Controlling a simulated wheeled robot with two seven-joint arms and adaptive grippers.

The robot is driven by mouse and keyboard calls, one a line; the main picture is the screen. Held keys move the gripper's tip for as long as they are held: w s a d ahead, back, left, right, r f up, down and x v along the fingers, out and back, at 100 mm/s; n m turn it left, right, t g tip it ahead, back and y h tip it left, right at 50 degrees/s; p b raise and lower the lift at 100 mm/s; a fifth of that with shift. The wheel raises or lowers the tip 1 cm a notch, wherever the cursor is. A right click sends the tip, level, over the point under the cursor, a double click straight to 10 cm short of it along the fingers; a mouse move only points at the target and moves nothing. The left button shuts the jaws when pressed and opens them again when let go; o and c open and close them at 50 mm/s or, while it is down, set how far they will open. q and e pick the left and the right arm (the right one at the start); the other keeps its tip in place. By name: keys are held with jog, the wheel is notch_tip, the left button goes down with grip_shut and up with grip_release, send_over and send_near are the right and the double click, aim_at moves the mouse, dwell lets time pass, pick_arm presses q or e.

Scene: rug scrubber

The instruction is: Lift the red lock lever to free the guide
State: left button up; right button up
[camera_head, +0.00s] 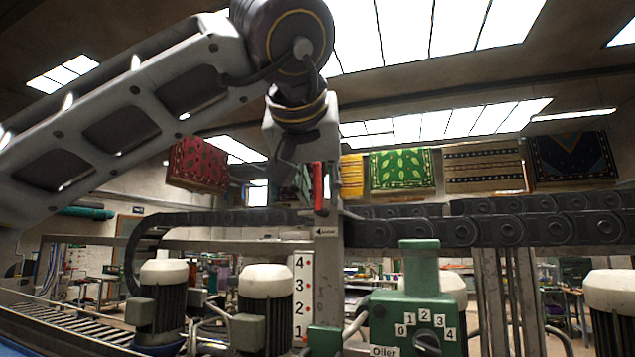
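The red lock lever (318,187) shows as a narrow, roughly upright red bar near the middle of the picture. It sits at the upper part of a grey metal post (328,260). My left arm comes in from the upper left, and my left gripper (288,168) hangs from its wrist, pointing down just left of the lever. The gripper's dark fingers overlap each other in this view, so their opening is unclear. I cannot tell whether they touch the lever. The guide cannot be made out for certain. My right gripper is not in view.
A black cable chain (500,229) runs across behind the post. A green box labelled Oiler (420,310) with a numbered dial and a white numbered scale (302,300) stand below. White-topped motors (265,285) line the front. Rugs (401,169) hang behind.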

pick_arm(q)
jog(key=shift+s+a+r, duration=0.1)
jog(key=shift+s+r, duration=0.35)
jog(key=shift+s, duration=0.15)
jog(key=v, duration=1)
jog(key=shift+s, duration=0.3)
dwell(0.3)
